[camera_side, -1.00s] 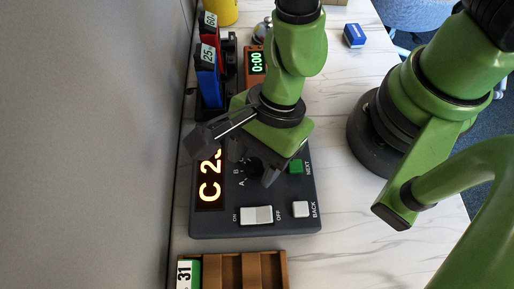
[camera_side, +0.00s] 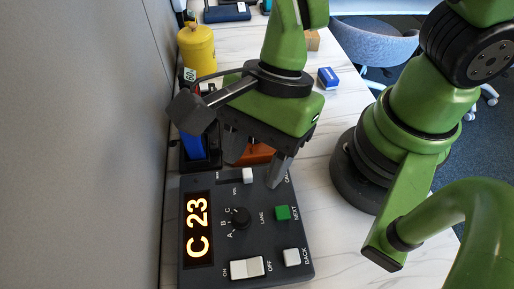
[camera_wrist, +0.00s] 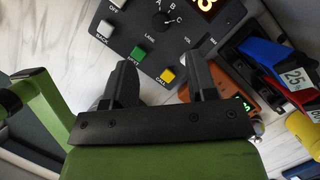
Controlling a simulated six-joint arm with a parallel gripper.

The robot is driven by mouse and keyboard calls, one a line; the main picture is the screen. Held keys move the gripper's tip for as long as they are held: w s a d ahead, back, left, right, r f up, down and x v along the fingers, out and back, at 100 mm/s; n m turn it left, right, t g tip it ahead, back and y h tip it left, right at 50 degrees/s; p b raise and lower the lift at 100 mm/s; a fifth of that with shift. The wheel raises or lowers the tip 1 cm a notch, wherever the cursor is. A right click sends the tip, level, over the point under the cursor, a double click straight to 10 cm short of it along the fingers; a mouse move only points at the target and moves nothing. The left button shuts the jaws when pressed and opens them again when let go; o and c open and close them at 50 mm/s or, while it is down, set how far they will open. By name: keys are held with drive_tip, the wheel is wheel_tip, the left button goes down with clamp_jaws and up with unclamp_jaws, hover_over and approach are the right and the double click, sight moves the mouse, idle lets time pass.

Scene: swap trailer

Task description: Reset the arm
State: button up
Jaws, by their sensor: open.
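My gripper (camera_side: 258,166) is open and empty. It hangs above the back end of the dark control panel (camera_side: 218,253), near a white slider. In the wrist view my gripper (camera_wrist: 160,78) shows its two black fingers spread apart, with nothing between them but the panel's edge and the table below. The panel's display (camera_side: 198,228) reads C 23. Its lane knob (camera_side: 240,219) points near C in the wrist view.
A black rack (camera_side: 203,160) with blue and red numbered pieces stands behind the panel. An orange timer (camera_side: 262,153) is partly hidden by my gripper. A yellow bottle (camera_side: 198,50) stands at the back left. A small blue box (camera_side: 328,78) lies right. A grey wall borders the left.

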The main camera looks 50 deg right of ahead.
drive_tip(key=shift+d+r, duration=0.1)
idle(0.3)
drive_tip(key=w+d+r+n+t+y, duration=0.2)
drive_tip(key=w+d+r+n+t, duration=0.15)
drive_tip(key=r+n, duration=0.55)
drive_tip(key=s+d+r+n+t+h, duration=0.3)
drive_tip(key=d+r, duration=0.5)
drive_tip(key=d, duration=0.4)
drive_tip(key=shift+s+d+r+n+t+h, duration=0.15)
drive_tip(key=shift+d+r+n+t+h, duration=0.25)
drive_tip(key=shift+n+h, duration=0.35)
drive_tip(key=shift+f, duration=0.1)
drive_tip(key=shift+c, duration=0.4)
